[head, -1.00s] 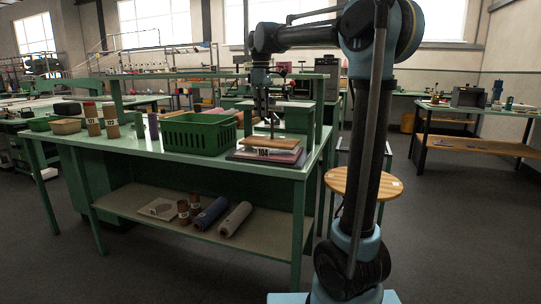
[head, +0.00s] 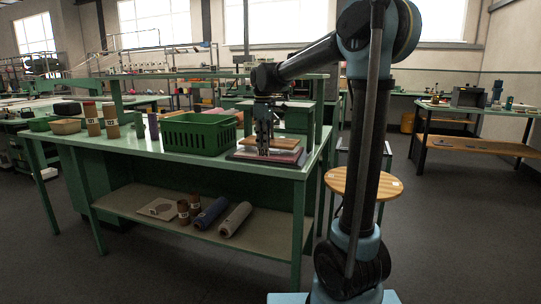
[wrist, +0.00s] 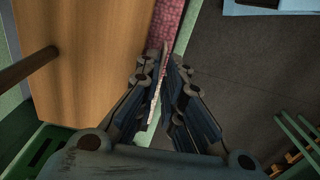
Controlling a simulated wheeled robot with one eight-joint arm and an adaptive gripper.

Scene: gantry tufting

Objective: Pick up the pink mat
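The pink mat (head: 290,152) lies in a flat stack on the right end of the green workbench, mostly covered by a wooden board (head: 283,142). In the wrist view a pink strip of it (wrist: 169,20) shows along the right edge of the board (wrist: 80,60). My gripper (head: 264,153) points down at the front edge of the stack, beside the board. In the wrist view its fingers (wrist: 161,62) are a narrow gap apart, with a pale edge between or beneath them. I cannot tell whether they touch the mat.
A green crate (head: 198,133) stands just left of the stack. A rolled grey piece (head: 235,219) and a blue one lie on the lower shelf of the workbench (head: 190,168). A round wooden stool (head: 364,184) stands to the right.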

